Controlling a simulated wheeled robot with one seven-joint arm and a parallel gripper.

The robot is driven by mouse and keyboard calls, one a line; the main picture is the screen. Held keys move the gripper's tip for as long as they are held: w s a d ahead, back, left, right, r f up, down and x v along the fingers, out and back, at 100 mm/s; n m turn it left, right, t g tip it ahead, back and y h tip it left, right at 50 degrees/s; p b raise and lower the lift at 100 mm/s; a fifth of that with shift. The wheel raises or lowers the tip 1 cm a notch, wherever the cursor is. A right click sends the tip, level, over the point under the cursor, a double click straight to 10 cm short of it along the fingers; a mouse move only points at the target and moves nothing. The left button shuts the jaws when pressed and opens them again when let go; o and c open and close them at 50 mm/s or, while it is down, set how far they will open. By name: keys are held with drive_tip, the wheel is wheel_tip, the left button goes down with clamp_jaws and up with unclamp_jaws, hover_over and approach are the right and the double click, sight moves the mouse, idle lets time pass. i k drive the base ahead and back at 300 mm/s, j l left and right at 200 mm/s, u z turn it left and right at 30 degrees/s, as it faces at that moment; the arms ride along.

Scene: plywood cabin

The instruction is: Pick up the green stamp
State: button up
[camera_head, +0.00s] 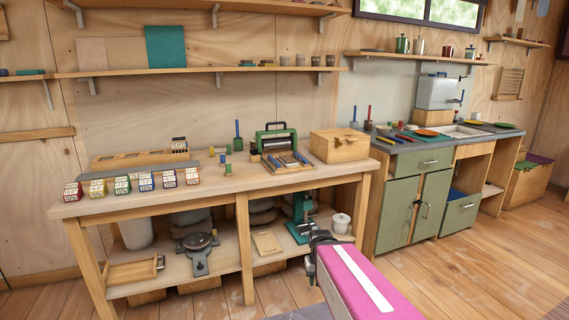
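Small stamp-like pieces stand on the wooden workbench (210,187), left of the green-framed press (275,138). A small green piece (228,169) stands near the bench's middle; it looks like the green stamp, but it is too small to be sure. My gripper (318,238) seems to be the dark part low in the picture, before the bench's right end. It is well apart from the green pieces, and its fingers cannot be made out.
A row of several small labelled boxes (122,186) lines the bench's left front. A wooden tray (140,160) lies behind them. A wooden chest (340,145) stands at the bench's right end. A green cabinet (400,205) with a sink is farther right. The floor at right is clear.

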sight(229, 172)
drive_tip(key=i+l+u, duration=0.1)
drive_tip(key=u, duration=0.25)
drive_tip(key=l+u, duration=0.55)
drive_tip(key=u, duration=0.15)
